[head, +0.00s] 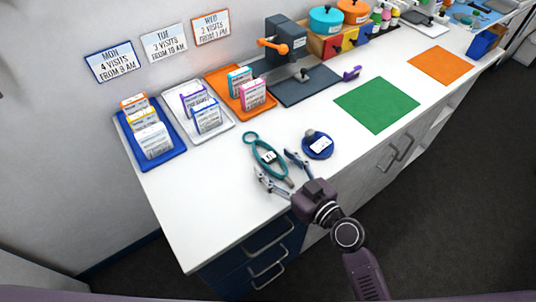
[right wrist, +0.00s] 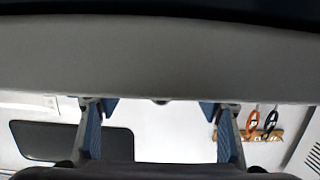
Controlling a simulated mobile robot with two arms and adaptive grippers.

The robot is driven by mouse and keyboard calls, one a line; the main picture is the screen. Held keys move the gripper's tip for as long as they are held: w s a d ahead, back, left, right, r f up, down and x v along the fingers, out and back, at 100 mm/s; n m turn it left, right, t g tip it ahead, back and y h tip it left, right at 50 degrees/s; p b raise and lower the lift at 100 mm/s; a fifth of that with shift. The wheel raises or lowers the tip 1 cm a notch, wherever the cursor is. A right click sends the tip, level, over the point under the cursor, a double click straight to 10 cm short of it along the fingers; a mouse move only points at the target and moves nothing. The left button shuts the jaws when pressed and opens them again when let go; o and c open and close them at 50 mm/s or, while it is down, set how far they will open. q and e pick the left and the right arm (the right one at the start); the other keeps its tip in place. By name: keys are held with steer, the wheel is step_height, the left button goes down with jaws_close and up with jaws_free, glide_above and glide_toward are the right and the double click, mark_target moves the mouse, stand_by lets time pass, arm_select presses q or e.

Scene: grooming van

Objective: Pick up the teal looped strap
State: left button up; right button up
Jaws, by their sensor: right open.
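The teal looped strap (head: 262,148) lies on the white counter near its front edge, with a round loop at its far end and a white tag on it. My right gripper (head: 273,162) is open and empty at the strap, its two fingers spread to either side of the strap's near part. I cannot tell whether the fingers touch it. In the right wrist view the two fingers show wide apart, and the strap does not show there. My left gripper is in neither view.
A round blue item (head: 317,146) with a white label sits just right of the right gripper. Blue, white and orange trays (head: 174,160) with packets stand along the wall. A green mat (head: 377,104) lies farther right. Drawers are below the counter's front edge.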

mark_target(268, 157)
steer(key=shift+x, duration=1.15)
steer(key=shift+c, duration=0.4)
steer(key=c, duration=1.2)
